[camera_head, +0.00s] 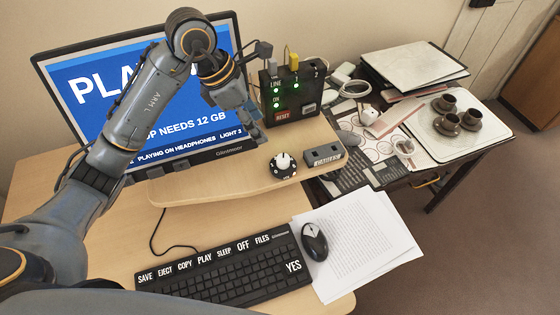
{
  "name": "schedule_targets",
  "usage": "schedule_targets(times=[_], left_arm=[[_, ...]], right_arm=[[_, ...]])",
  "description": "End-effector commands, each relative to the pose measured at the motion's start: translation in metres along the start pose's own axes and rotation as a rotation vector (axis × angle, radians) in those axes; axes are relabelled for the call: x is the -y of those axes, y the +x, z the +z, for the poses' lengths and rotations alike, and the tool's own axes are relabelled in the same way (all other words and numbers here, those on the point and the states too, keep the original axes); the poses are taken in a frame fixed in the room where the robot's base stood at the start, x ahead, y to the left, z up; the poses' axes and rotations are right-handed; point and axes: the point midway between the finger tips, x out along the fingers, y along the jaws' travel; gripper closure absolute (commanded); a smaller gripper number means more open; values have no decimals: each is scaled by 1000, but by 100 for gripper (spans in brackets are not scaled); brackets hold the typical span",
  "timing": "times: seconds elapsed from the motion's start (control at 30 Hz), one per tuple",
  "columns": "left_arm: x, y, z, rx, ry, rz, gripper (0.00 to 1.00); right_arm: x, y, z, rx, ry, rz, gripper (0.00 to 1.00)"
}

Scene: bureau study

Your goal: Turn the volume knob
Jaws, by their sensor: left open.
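The volume knob (283,161) is a small white cap on a round black base with white marks. It sits on the raised wooden shelf (200,190) in front of the monitor. My left gripper (252,124) hangs above and to the left of the knob, pointing down, in front of the monitor's right edge. It is open, with nothing visible between its fingers, and appears apart from the knob. My left arm crosses in front of the monitor screen. My right gripper is out of view.
A black box (302,92) with green lights and cables stands behind the knob. A small dark grey box (324,155) lies just right of it. Below are a keyboard (225,272), mouse (314,242) and papers (375,235). Brown cups (447,123) stand on a side table.

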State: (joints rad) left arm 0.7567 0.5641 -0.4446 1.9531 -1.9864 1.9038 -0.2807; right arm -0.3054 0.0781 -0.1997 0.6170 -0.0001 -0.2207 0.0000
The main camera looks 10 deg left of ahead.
Motion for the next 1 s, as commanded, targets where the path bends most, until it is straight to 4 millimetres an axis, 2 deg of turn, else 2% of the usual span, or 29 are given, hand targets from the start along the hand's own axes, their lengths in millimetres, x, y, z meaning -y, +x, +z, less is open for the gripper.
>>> schedule_targets(times=[0.17, 0.27, 0.5, 0.7, 0.83, 1.0], left_arm=[[1, 14, 0, 1, 0, -3, 46], [2, 30, 0, -1, -1, -6, 46], [2, 81, 0, 1, -2, -6, 46], [1, 117, 0, 0, -1, -3, 46], [1, 132, 0, 0, -1, -2, 46], [0, 139, 0, 0, 1, 0, 46]], right_arm=[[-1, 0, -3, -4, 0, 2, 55], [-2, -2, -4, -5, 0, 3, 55], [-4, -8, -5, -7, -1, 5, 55], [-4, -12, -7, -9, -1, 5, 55], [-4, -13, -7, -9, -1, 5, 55], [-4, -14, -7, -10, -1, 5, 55]])
